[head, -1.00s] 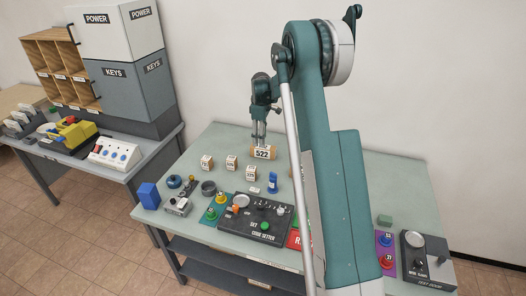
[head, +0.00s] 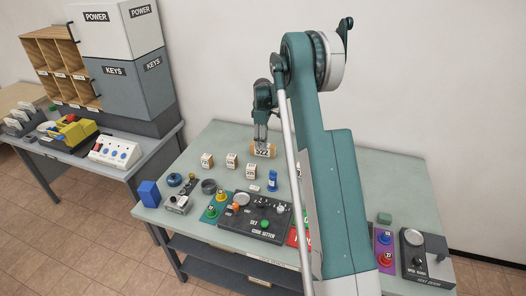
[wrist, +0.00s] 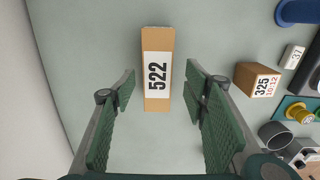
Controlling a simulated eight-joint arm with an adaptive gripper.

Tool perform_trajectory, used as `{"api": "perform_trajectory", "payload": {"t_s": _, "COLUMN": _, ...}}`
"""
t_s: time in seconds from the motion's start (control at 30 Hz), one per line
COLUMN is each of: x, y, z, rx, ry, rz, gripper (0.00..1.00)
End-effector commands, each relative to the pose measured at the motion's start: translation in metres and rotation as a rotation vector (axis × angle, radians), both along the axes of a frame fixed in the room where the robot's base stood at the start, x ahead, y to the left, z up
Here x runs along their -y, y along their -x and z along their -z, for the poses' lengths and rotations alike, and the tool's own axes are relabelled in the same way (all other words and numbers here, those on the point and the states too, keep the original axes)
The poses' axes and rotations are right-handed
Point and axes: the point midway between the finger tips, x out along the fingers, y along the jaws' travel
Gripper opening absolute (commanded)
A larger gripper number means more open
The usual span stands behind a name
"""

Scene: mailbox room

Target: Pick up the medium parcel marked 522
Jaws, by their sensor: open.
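The medium parcel marked 522 (head: 264,151) is a brown box with a white label. It rests on the grey-green table near its back edge. In the wrist view the parcel (wrist: 157,70) lies ahead of and between my finger pads, with its number facing the camera. My gripper (wrist: 160,92) is open and empty, with one finger on each side of the parcel and visible gaps to it. In the head view my gripper (head: 261,139) is over the parcel, and its fingers partly cover the box.
A small parcel marked 325 (wrist: 257,80) stands to the right in the wrist view. Several small boxes, a blue bottle (head: 272,180) and the code setter panel (head: 255,217) stand nearer the table's front. The wall (wrist: 20,90) is close behind.

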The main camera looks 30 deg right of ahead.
Motion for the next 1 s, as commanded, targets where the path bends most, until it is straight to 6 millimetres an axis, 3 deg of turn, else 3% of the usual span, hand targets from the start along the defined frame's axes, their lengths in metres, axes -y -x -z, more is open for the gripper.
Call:
{"api": "perform_trajectory", "payload": {"t_s": 0.53, "x": 0.001, "y": -0.001, "z": 0.011, "rx": 0.0, "ry": 0.0, "rz": 0.0, "gripper": 0.45}}
{"api": "perform_trajectory", "payload": {"t_s": 1.0, "x": 0.002, "y": -0.003, "z": 0.055, "rx": 0.0, "ry": 0.0, "rz": 0.0, "gripper": 0.45}}
